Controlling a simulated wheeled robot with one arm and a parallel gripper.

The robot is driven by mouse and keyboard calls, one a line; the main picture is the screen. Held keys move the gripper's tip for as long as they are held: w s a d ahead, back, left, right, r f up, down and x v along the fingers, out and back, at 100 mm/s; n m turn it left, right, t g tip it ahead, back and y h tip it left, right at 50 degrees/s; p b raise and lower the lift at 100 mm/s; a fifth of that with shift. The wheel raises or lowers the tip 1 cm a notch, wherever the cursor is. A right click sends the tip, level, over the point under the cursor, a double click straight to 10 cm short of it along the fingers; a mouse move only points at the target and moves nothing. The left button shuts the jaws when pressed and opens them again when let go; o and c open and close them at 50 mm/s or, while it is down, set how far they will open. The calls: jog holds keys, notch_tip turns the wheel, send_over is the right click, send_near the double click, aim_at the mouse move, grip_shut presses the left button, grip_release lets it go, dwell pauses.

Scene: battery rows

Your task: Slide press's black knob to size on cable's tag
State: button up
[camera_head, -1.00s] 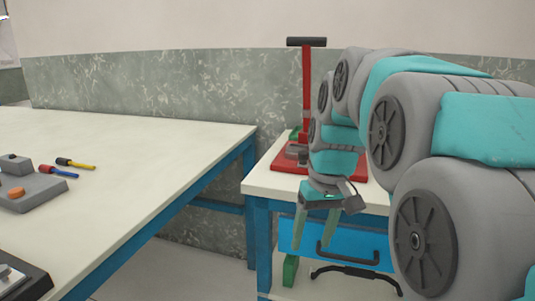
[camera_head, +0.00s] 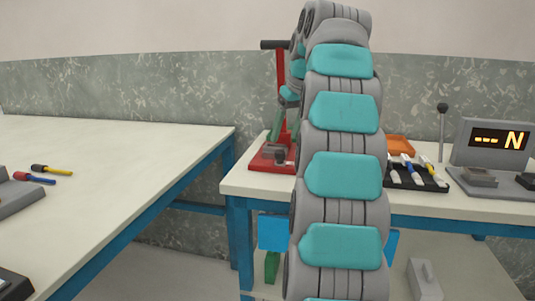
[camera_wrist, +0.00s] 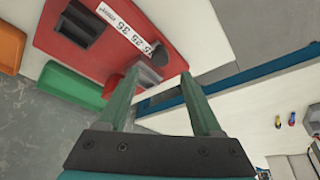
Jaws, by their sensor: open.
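The press (camera_head: 270,158) stands at the left end of the right-hand bench, with a red base, a red column and a black handle bar on top. In the wrist view its red base (camera_wrist: 60,42) carries a white scale strip (camera_wrist: 125,28) with numbers, and a dark block. A dark grey part (camera_wrist: 145,76) shows between my fingertips; I cannot tell whether it is the black knob. My gripper (camera_wrist: 160,74) is open over the base, near the strip's end.
A black tray (camera_head: 440,185) with several pale items, an orange tray (camera_head: 400,145) and a display unit (camera_head: 491,143) reading "--- N" stand on the right bench. My arm hides the bench's middle.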

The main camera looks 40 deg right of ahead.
aim_at(280, 152)
jog(key=b+x, duration=0.1)
jog(key=x, duration=0.2)
jog(key=shift+f, duration=0.1)
jog(key=shift+x, duration=2.3)
grip_shut()
